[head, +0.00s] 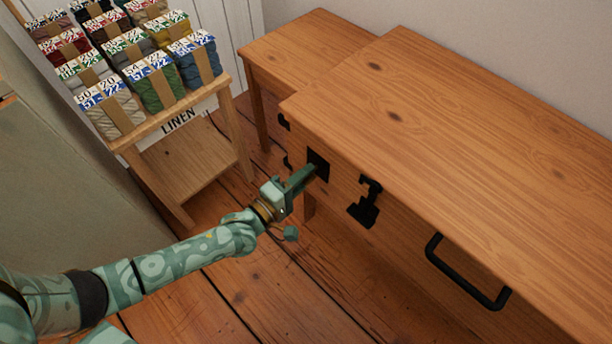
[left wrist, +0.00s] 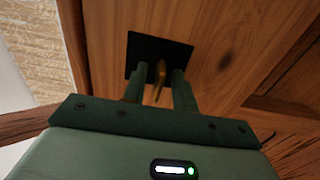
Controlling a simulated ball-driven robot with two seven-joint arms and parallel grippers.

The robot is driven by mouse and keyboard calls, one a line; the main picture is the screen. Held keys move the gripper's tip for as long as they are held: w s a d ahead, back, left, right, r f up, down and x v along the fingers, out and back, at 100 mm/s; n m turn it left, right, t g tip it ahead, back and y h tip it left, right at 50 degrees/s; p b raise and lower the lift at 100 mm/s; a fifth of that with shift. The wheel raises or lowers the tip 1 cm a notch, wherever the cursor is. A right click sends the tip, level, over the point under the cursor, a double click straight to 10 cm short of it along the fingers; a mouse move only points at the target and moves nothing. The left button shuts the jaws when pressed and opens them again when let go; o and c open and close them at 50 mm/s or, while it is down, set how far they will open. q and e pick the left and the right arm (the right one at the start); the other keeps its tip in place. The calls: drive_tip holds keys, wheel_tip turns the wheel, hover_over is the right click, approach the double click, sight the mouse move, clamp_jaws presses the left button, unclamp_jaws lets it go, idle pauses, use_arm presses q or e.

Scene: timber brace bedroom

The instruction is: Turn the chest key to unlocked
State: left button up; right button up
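The wooden chest (head: 450,150) stands at the right in the head view. A black square lock plate (head: 318,166) is on its front; it also shows in the left wrist view (left wrist: 174,50). The brass key (left wrist: 159,80) sticks out of this plate. My left gripper (head: 314,172) is at the plate, its two fingers pointing at it. In the left wrist view the fingers (left wrist: 160,82) stand apart, one on each side of the key, with dark gaps beside it. In the head view the key is hidden by the gripper. My right gripper is not in view.
A black latch (head: 366,203) and a black handle (head: 468,274) project from the chest front. A wooden stand (head: 184,155) labelled LINEN holds several yarn bundles at the left. A lower wooden table (head: 300,45) stands behind the chest. Bare floor lies in front.

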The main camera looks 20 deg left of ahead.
use_arm(q)
drive_tip(key=shift+w, duration=0.1)
clamp_jaws()
